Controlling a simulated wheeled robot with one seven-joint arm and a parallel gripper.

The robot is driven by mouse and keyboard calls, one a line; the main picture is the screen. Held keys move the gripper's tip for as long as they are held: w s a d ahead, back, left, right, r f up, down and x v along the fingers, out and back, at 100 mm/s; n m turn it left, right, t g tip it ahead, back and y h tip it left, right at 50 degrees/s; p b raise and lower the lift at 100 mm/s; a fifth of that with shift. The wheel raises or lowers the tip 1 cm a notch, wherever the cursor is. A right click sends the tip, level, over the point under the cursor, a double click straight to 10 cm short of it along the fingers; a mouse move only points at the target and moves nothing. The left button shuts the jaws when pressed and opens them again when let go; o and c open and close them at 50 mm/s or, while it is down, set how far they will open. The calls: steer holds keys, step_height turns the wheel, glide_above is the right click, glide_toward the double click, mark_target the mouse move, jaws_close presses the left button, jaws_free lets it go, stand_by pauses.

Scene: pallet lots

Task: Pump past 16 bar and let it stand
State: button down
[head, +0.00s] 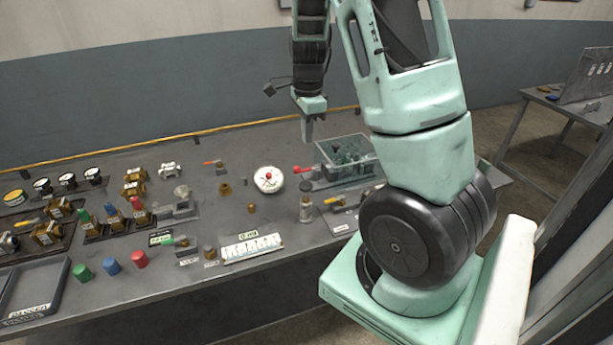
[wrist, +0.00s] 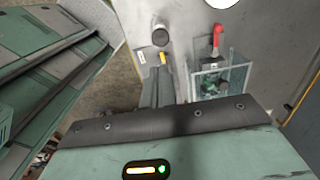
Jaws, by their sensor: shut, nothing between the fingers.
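The hand pump has a clear-walled tank (head: 345,158) at the back right of the bench and a red-ended lever (head: 303,169) on its left. In the wrist view the tank (wrist: 208,84) and the upright red grip (wrist: 217,38) show right of my fingers. A round white gauge (head: 268,180) with a red spot lies left of the lever; its reading is too small to tell. A yellow-handled valve (wrist: 162,58) shows beyond my fingertips in the wrist view. My gripper (head: 308,138) is shut and empty, pointing down above the bench behind the lever, apart from it.
Brass fittings (head: 134,182), coloured caps (head: 112,267), a label strip (head: 252,247) and a grey tray (head: 32,288) cover the left and front of the bench (head: 200,290). An upright cylindrical fitting (head: 306,207) stands before the pump.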

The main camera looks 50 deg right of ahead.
mark_target(307, 185)
steer(key=shift+f, duration=0.1)
step_height(307, 185, down, 14)
steer(key=p, duration=0.3)
steer(key=shift+w, duration=0.1)
stand_by(0.4)
step_height(307, 185, down, 4)
steer(key=b, duration=0.3)
steer(key=shift+r, duration=0.2)
steer(key=shift+a, duration=0.1)
steer(key=shift+r, duration=0.1)
